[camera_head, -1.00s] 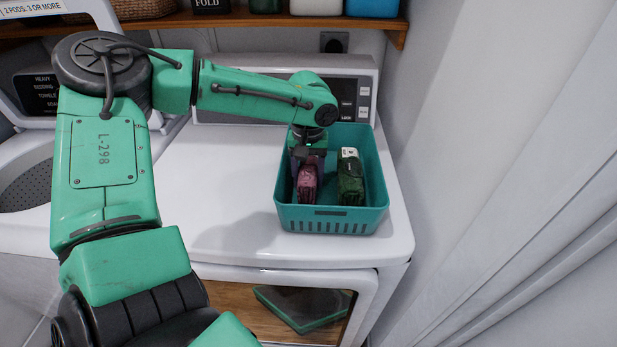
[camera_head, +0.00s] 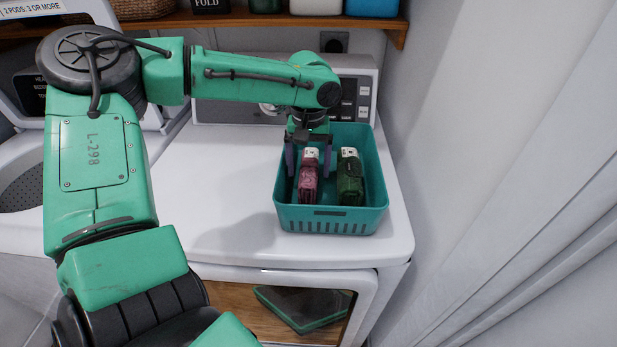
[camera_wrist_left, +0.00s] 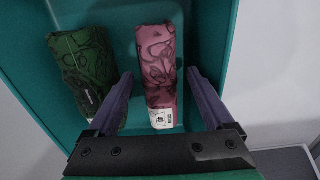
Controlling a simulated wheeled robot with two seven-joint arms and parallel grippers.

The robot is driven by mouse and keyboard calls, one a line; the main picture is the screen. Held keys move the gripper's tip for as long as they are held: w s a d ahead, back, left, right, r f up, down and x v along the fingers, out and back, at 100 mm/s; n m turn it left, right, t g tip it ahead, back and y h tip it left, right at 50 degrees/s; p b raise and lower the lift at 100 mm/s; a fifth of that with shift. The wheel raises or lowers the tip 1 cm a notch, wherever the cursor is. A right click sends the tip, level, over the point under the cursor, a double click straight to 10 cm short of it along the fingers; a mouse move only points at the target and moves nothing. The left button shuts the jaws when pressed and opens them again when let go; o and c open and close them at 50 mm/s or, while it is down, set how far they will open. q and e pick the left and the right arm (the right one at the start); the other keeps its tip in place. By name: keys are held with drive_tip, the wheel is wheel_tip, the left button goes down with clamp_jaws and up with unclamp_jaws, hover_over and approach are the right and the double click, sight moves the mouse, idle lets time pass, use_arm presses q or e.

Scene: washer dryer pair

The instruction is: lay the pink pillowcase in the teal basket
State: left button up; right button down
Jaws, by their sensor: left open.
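The teal basket (camera_head: 330,224) stands on the white dryer top. The pink pillowcase (camera_head: 309,184), a folded roll with a dark pattern and a white label, lies in the left part of the basket. My left gripper (camera_head: 308,170) is open over it, low in the basket. In the left wrist view the fingers (camera_wrist_left: 165,100) stand on either side of the pink pillowcase (camera_wrist_left: 157,62), with a gap on each side. The right gripper is not in view.
A green patterned roll (camera_head: 350,178) lies in the basket to the right of the pink one; it also shows in the left wrist view (camera_wrist_left: 84,72). The dryer top (camera_head: 230,185) is bare left of the basket. A wall (camera_head: 480,130) rises on the right.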

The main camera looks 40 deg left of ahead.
sight(309, 169)
use_arm(q)
wheel_tip(309, 169, up, 8)
drive_tip(key=shift+r, duration=0.2)
